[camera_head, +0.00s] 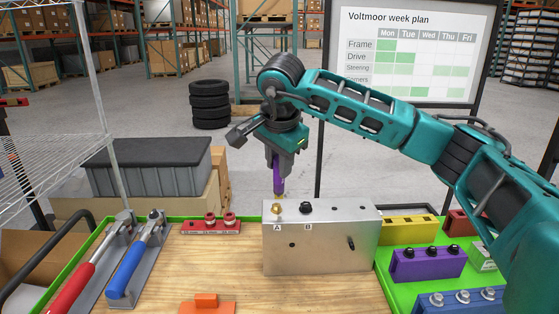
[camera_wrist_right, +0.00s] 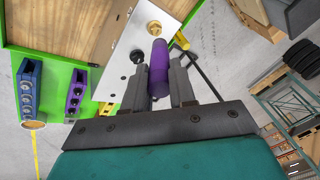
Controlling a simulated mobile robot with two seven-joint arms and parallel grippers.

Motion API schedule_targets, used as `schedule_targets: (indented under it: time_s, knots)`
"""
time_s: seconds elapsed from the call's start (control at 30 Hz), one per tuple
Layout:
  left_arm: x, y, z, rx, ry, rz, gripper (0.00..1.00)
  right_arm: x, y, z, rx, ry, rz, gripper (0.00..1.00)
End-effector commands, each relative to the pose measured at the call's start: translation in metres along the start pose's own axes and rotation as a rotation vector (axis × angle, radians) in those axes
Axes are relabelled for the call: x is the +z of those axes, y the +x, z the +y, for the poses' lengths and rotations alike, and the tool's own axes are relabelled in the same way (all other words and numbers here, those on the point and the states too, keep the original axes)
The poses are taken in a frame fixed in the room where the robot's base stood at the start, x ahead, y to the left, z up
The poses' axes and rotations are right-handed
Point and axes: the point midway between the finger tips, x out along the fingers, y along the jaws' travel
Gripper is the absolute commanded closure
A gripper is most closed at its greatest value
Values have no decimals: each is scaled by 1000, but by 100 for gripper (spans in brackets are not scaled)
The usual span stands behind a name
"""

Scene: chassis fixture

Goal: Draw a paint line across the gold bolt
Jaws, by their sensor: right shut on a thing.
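The gold bolt (camera_head: 277,208) stands on the top face of a silver metal block (camera_head: 320,255), above the label A. A black bolt (camera_head: 306,207) stands to its right, above the label B. My right gripper (camera_head: 279,160) is shut on a purple paint marker (camera_head: 279,182), which points down just above the gold bolt. In the right wrist view the purple marker (camera_wrist_right: 158,68) sits between the fingers, with the gold bolt (camera_wrist_right: 153,27) beyond its end. I cannot tell whether the tip touches the bolt. My left gripper is not in view.
Red-handled (camera_head: 72,287) and blue-handled (camera_head: 127,270) tools lie in holders at the left. A red holder (camera_head: 211,226) stands behind, and an orange piece (camera_head: 207,304) at the front. Purple (camera_head: 428,264) and yellow (camera_head: 408,230) blocks stand right. Bare wood lies left of the metal block.

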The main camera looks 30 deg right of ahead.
Motion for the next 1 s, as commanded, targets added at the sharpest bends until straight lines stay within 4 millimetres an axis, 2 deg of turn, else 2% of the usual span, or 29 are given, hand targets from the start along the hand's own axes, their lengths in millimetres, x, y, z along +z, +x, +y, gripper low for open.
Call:
schedule_targets:
  time_s: [0.03,0.2,1.0]
  knots:
    - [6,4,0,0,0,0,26,2,7,2,0,0,0,100]
    - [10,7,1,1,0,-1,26,4,12,4,0,1,0,100]
    - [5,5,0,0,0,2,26,4,11,4,1,1,0,100]
